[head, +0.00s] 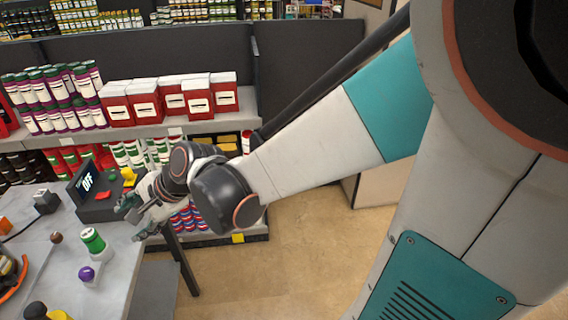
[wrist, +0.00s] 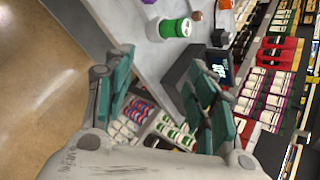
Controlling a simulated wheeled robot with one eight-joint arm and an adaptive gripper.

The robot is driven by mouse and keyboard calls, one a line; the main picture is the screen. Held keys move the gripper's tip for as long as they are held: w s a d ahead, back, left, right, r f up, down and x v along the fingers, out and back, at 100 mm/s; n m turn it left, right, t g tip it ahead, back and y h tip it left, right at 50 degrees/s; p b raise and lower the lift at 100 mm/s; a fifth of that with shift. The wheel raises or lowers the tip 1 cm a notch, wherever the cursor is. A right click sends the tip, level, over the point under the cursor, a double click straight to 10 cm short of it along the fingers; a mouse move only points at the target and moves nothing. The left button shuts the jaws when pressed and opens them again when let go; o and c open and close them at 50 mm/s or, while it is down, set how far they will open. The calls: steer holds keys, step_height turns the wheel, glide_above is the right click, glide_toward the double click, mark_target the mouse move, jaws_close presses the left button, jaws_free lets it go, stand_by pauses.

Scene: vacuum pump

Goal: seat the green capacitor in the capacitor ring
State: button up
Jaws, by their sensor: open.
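The green capacitor (head: 92,240), a short cylinder with a green upper part and white markings, stands on the grey table at the left of the head view. In the wrist view the green capacitor (wrist: 175,28) is near the top, beyond my fingers. My gripper (head: 137,216) is open and empty, up and to the right of the capacitor near the table's edge. In the wrist view both teal fingers of my gripper (wrist: 162,95) are spread wide with nothing between them. I cannot clearly make out the capacitor ring; the capacitor's lower end is hard to read.
A black box with an "OFF" display (head: 88,182) stands at the table's back edge, with a red and a yellow piece by it. A purple knob (head: 86,273) is in front of the capacitor. Stocked shelves (head: 160,128) stand behind. The floor (head: 290,250) at right is clear.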

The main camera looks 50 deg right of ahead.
steer(key=s+d+r+n+h, duration=0.2)
steer(key=s+d+n, duration=0.2)
steer(key=s+n, duration=0.4)
steer(key=s+d+r+n+h, duration=0.2)
steer(key=s+d+n+h, duration=0.1)
steer(key=s+n, duration=0.5)
steer(key=shift+s+d, duration=0.25)
steer(key=shift+d, duration=0.55)
steer(key=shift+f, duration=0.1)
steer(key=shift+c, duration=0.5)
